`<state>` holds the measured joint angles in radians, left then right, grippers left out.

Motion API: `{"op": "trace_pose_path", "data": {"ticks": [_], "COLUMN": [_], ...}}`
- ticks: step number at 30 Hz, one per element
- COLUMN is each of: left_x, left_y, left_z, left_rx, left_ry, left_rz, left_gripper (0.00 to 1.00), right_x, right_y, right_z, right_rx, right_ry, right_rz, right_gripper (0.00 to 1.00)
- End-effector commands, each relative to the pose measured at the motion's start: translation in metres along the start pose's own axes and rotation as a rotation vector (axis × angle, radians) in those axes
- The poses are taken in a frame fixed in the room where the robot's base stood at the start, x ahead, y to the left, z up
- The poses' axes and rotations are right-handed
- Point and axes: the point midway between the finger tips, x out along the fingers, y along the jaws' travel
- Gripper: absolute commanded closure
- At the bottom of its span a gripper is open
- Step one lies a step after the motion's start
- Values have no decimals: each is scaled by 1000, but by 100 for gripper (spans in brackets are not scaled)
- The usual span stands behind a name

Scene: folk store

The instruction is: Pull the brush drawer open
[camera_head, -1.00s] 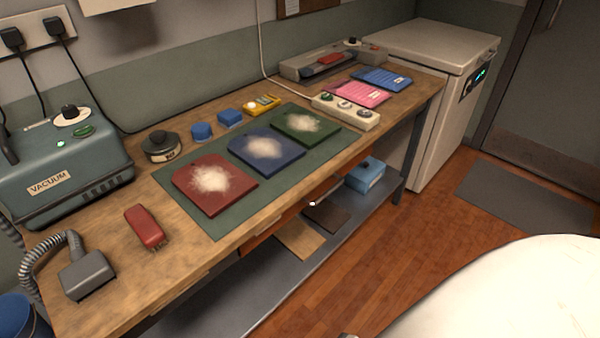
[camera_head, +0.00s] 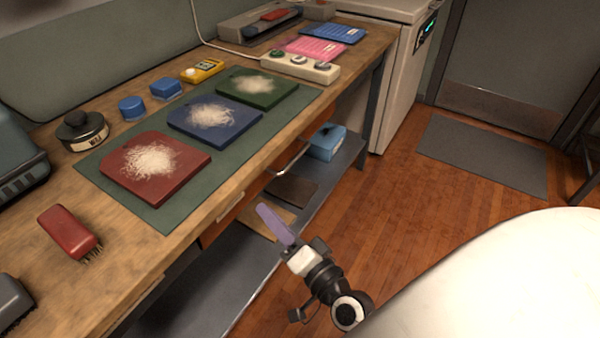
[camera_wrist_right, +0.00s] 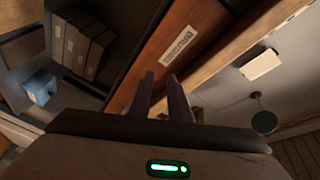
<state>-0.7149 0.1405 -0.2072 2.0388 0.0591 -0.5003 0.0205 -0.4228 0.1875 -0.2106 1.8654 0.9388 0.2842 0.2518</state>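The drawer front (camera_head: 215,230) is a reddish-brown panel under the bench top's front edge, largely hidden by that edge in the head view. A thin curved metal bar (camera_head: 291,162), which looks like a handle, sticks out beneath the edge. In the right wrist view the reddish-brown front (camera_wrist_right: 165,40) carries a pale label (camera_wrist_right: 180,45). My right gripper (camera_head: 262,210) is in front of the bench, its purple fingers pointing at the drawer. In the wrist view its two fingers (camera_wrist_right: 160,78) stand apart with nothing seen between them. My left gripper is not in view.
The bench top (camera_head: 130,253) holds a red brush (camera_head: 68,232), a green mat with red, blue and green pads, and a switch box (camera_head: 300,66). A lower shelf (camera_head: 225,290) holds a blue box (camera_head: 326,142).

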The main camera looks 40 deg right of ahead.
Motion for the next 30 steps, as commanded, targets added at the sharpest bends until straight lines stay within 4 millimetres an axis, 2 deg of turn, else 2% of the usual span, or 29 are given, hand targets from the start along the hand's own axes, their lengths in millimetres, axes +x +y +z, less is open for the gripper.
{"op": "trace_pose_path", "data": {"ticks": [1,4,6,9,14,24,30], "left_x": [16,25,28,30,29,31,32], "left_y": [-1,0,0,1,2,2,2], "left_z": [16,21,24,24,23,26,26], "left_rx": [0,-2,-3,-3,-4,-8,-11], "left_ry": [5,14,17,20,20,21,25], "left_rz": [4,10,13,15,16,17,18], "left_gripper": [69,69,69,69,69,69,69], "right_x": [10,19,21,22,32,87,108], "right_y": [19,37,48,60,64,69,72], "right_z": [-15,-52,-70,-84,-96,-123,-132], "right_rx": [121,332,438,529,568,564,563], "right_ry": [102,271,357,431,464,462,461], "right_rz": [-19,-31,-31,-27,-25,-26,-24], "right_gripper": [83,83,83,83,83,83,83]}}
